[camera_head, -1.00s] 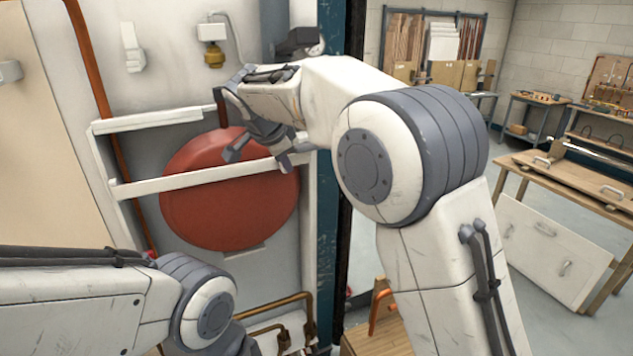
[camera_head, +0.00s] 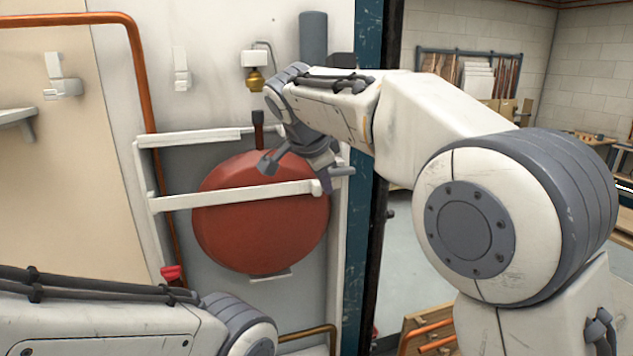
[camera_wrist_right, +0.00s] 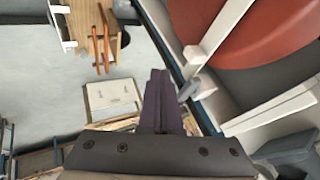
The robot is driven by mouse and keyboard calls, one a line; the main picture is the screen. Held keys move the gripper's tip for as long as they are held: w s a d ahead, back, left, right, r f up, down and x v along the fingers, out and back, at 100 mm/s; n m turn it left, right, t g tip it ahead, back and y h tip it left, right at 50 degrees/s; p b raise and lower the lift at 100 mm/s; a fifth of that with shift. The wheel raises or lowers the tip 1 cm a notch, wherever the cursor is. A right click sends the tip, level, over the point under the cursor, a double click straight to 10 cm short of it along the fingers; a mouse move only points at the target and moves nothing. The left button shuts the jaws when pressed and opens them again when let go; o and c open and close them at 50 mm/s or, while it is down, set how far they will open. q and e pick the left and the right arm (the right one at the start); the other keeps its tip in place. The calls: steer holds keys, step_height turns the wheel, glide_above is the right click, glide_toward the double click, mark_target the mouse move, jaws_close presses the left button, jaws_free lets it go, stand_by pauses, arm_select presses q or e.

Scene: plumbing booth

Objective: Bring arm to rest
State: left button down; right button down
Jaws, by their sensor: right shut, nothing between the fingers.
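My right arm reaches in from the right in the head view, elbow large at the right.
A dark blue post (camera_head: 362,200) stands right behind my right forearm. A brass valve (camera_head: 255,80) and a copper pipe (camera_head: 150,90) are on the panel. The wrist view shows open grey floor (camera_wrist_right: 60,110) and a wooden stand with orange pipes (camera_wrist_right: 102,45).

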steer(key=a+v, duration=0.1)
steer(key=v, duration=0.4)
steer(key=s+d+f+n+g+y+b, duration=0.1)
steer(key=s+f+n+g+y, duration=0.1)
steer(key=s+f+n, duration=0.8)
steer(key=s+d+f+n+g+y, duration=0.1)
steer(key=s+f+n+g, duration=0.3)
steer(key=s+f+n, duration=0.6)
steer(key=s+d+f, duration=0.1)
steer(key=s+f, duration=0.7)
steer(key=s, duration=0.5)
steer(key=shift+s+d+n+g+y+b, duration=0.2)
steer(key=shift+n+g+y+b, duration=0.1)
steer(key=shift+g+y+b, duration=0.1)
steer(key=shift+w, duration=0.1)
